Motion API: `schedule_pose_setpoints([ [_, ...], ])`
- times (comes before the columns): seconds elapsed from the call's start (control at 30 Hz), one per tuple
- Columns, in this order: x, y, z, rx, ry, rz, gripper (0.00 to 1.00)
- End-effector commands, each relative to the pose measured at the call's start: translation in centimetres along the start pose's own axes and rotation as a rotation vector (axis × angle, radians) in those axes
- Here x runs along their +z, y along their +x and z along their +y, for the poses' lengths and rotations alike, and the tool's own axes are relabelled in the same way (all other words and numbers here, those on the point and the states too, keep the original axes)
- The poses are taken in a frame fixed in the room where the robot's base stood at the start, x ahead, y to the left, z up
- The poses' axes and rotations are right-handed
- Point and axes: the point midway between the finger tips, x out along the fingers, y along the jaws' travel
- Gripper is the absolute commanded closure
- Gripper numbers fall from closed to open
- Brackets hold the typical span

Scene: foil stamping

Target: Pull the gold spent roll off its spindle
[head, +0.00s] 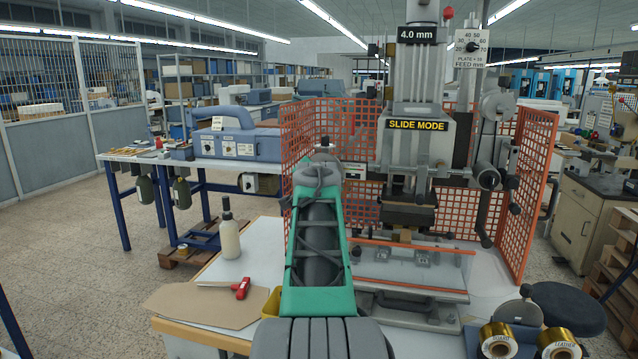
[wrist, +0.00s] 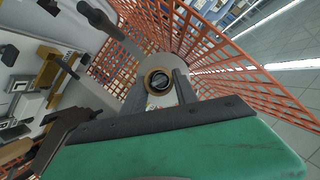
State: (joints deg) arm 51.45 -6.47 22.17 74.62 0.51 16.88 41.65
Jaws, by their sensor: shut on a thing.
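In the wrist view a small round roll (wrist: 158,82) with a gold-brown rim and a dark centre sits between the two dark fingers of my gripper (wrist: 160,92). The fingers are shut on it. A pale grey rounded surface (wrist: 124,78) lies beyond the roll. I cannot tell whether the roll is still on its spindle. In the head view my green arm reaches toward the left side of the stamping press (head: 415,140), and it hides my gripper and the roll.
An orange mesh guard (head: 535,180) encloses the press and is close in the wrist view (wrist: 222,70). Two gold rolls (head: 497,341) (head: 557,344) stand at the front right.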

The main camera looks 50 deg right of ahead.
Motion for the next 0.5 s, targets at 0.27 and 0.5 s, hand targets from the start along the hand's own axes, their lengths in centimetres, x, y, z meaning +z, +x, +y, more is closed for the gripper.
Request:
schedule_pose_setpoints([
  [0.27,0.6,-1.2,0.1,-0.001,0.0,0.001,1.0],
  [0.5,1.1,-2.2,0.1,-0.001,0.0,0.0,1.0],
])
